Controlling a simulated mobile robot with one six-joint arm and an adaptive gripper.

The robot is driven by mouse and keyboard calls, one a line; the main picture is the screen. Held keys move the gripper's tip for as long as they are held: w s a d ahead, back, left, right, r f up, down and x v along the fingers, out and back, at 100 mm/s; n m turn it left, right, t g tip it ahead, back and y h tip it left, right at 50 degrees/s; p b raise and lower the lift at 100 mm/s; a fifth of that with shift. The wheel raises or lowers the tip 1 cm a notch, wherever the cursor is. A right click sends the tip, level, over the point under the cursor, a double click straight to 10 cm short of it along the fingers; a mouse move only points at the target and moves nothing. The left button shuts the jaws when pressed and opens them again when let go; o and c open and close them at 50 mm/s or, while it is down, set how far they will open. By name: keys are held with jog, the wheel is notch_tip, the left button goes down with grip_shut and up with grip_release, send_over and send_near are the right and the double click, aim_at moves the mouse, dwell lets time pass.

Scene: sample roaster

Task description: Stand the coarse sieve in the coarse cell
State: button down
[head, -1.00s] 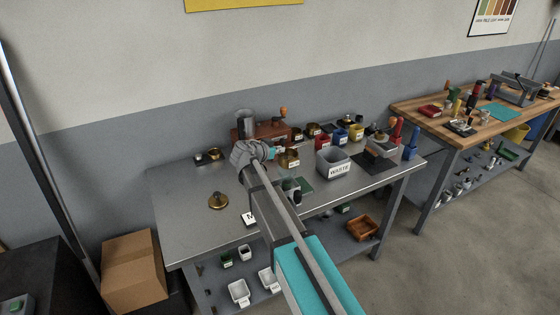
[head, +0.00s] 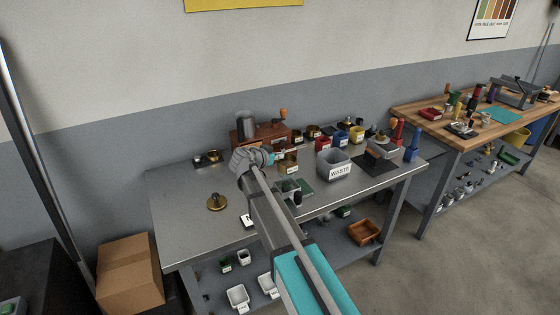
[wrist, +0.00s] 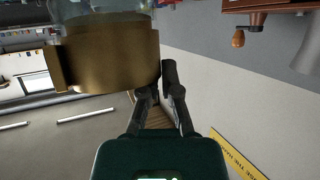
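A brass, ring-walled vessel, which I take for the coarse sieve (wrist: 108,55), fills the upper left of the wrist view, close to the camera. A small flat tab sticks out on its left side. My gripper (wrist: 160,88) has its dark fingers drawn close together at the sieve's right edge and appears shut on it; the exact contact is partly hidden. In the head view my gripper (head: 270,157) is over the back middle of the steel bench, with the brass sieve (head: 288,163) just right of it. I cannot make out the coarse cell.

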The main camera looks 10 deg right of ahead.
jog(key=shift+f, duration=0.3)
jog(key=c, duration=0.8)
grip_release()
jog(key=shift+w, duration=0.1)
jog(key=shift+f, duration=0.2)
jog(key=shift+s+a+r, duration=0.2)
jog(key=shift+r, duration=0.05)
jog(key=p+v, duration=0.5)
jog(key=v, duration=0.8)
jog(key=shift+a, duration=0.1)
